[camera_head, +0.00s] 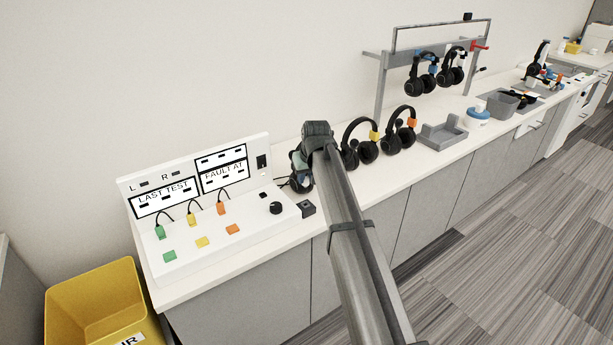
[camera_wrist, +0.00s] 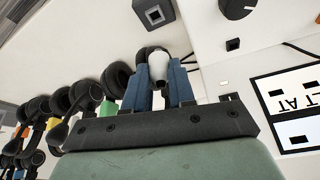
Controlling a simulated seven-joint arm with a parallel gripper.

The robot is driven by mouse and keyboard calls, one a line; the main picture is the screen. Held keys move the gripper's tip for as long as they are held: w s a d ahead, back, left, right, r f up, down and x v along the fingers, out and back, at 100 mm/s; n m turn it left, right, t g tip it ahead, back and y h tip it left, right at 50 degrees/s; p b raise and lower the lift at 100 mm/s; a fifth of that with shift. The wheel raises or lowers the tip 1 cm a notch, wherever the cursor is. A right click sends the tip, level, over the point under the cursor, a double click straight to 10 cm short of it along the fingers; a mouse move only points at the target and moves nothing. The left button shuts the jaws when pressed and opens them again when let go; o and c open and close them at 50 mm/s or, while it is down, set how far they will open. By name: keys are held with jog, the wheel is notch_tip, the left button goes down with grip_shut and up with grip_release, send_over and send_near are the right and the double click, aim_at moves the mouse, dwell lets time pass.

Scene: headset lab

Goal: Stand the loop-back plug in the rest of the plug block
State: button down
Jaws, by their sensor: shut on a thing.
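The loop-back plug seems to be the pale grey, rounded piece (camera_wrist: 158,66) between my fingers in the wrist view. My gripper (camera_wrist: 157,78) is shut on it, with a blue finger on each side. The plug block (camera_head: 306,208) is a small black block on the bench, right of the white test panel's knob. In the wrist view the block (camera_wrist: 153,12) is at the top edge, beyond the fingertips and apart from the plug. In the head view my gripper (camera_head: 299,176) is partly covered by my arm, and the plug cannot be made out.
The white test panel (camera_head: 180,250) has coloured plugs, buttons and a knob (camera_head: 276,208). Headsets (camera_head: 360,143) stand along the bench to the right, near a grey cradle (camera_head: 443,133). A yellow bin (camera_head: 95,300) is below left. The bench front edge runs close by the block.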

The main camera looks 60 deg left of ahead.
jog(key=shift+f, duration=0.1)
jog(key=shift+f, duration=2.8)
jog(key=shift+f, duration=1)
jog(key=c, duration=0.9)
grip_release()
jog(key=shift+o, duration=0.2)
